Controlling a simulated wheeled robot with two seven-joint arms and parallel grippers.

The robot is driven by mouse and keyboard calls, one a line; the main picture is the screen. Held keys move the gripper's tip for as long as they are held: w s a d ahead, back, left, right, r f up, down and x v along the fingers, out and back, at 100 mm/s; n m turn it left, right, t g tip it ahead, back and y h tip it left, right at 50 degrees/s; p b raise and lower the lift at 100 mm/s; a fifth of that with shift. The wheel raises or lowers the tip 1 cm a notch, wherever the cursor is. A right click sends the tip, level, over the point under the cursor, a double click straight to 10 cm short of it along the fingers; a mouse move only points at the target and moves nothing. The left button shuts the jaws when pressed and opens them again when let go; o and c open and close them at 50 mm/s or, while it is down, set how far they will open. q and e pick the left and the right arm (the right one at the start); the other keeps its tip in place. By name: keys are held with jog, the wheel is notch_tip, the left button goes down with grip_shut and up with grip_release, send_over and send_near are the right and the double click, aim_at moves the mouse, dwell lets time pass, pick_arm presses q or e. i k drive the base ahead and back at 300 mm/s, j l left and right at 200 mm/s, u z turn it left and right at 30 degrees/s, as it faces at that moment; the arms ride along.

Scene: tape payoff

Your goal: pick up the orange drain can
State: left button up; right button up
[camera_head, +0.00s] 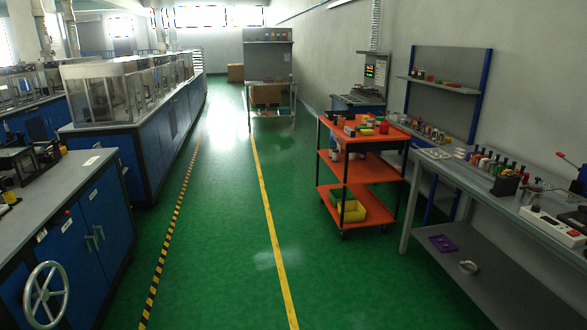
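No object in view can be made out for certain as the orange drain can. A small red-orange container (384,127) stands upright on the top shelf of the orange cart (362,139), to the right of the aisle; it is too small to tell whether it is the can. Neither my left nor my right gripper shows in the head view.
A grey workbench (470,182) with bottles and tools runs along the right; a purple tray (441,243) lies on its lower shelf. Blue cabinets (98,240) with a handwheel (45,295) stand left. The green floor (215,240) between is clear.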

aim_at(341, 121)
jog(key=i, duration=1.9)
jog(key=i+z, duration=0.2)
jog(key=i, duration=0.3)
jog(key=i+j+z, duration=0.15)
jog(key=i, duration=0.35)
jog(key=i+j+z, duration=0.2)
jog(key=i, duration=0.25)
jog(key=i+j+z, duration=0.15)
jog(key=i+j, duration=0.15)
jog(key=i, duration=0.2)
